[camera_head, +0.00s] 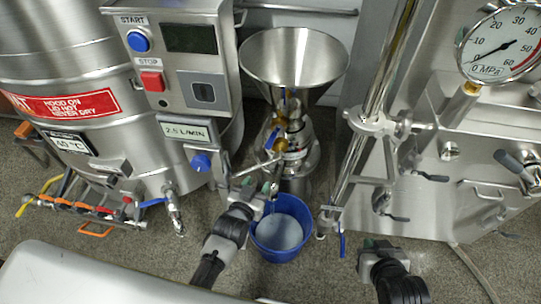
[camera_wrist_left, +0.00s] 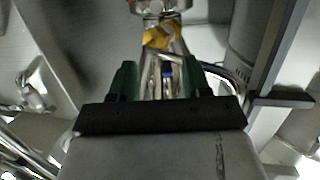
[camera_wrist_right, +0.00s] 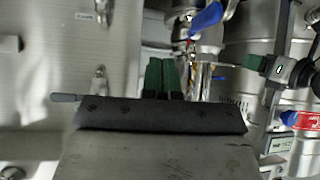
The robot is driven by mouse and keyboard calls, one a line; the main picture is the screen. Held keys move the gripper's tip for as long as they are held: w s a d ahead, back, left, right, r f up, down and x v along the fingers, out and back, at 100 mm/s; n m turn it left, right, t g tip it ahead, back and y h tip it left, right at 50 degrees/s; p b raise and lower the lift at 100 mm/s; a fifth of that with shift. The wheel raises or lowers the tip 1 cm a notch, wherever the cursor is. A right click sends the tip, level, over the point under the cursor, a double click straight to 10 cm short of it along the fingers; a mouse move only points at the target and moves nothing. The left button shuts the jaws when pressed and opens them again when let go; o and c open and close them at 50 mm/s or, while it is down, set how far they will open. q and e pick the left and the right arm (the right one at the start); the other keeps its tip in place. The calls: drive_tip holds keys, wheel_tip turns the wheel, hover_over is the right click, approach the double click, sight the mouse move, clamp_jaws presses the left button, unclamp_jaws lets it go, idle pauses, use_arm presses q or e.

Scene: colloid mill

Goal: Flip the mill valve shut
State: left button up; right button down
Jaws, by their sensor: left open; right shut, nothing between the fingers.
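The mill (camera_head: 297,155) stands in the middle of the head view under a steel funnel, with brass-coloured fittings (camera_head: 281,145). A blue lever (camera_head: 272,138) shows at its front. My left gripper (camera_head: 262,191) is in front of and below the lever, above a blue bucket. In the left wrist view its fingers (camera_wrist_left: 160,82) are apart, with a steel pipe and a small blue tip (camera_wrist_left: 167,71) seen between and beyond them. I cannot tell whether they touch. My right gripper (camera_head: 376,244) is to the right, away from the mill. Its fingers (camera_wrist_right: 162,76) are together and empty.
The blue bucket (camera_head: 260,243) with pale contents stands on the floor below the mill. A control box (camera_head: 185,55) and tank (camera_head: 60,90) are at left. A steel pipe stand (camera_head: 360,150) and a panel with a gauge (camera_head: 503,45) are at right.

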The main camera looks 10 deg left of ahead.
sight(271, 140)
use_arm(q)
drive_tip(key=w+r+t+b, duration=0.1)
drive_tip(key=w, duration=0.3)
drive_tip(key=w+d+r+b, duration=0.1)
drive_tip(key=w+r+b, duration=0.1)
drive_tip(key=w, duration=0.1)
drive_tip(key=w+r+t+b, duration=0.1)
drive_tip(key=w+r+b, duration=0.1)
drive_tip(key=w, duration=0.2)
drive_tip(key=shift+w+d+r+t, duration=0.15)
drive_tip(key=shift+w+t, duration=0.15)
drive_tip(key=shift+w, duration=0.05)
drive_tip(key=shift+w+d+r+b, duration=0.1)
drive_tip(key=shift+w+b, duration=0.3)
drive_tip(key=shift+w, duration=0.4)
use_arm(e)
wheel_tip(271, 140, up, 16)
drive_tip(key=w+a+t+y, duration=0.2)
drive_tip(key=t+y, duration=0.1)
drive_tip(key=t, duration=0.7)
drive_tip(key=shift+a+t, duration=0.25)
drive_tip(key=shift+t, duration=0.15)
use_arm(q)
clamp_jaws()
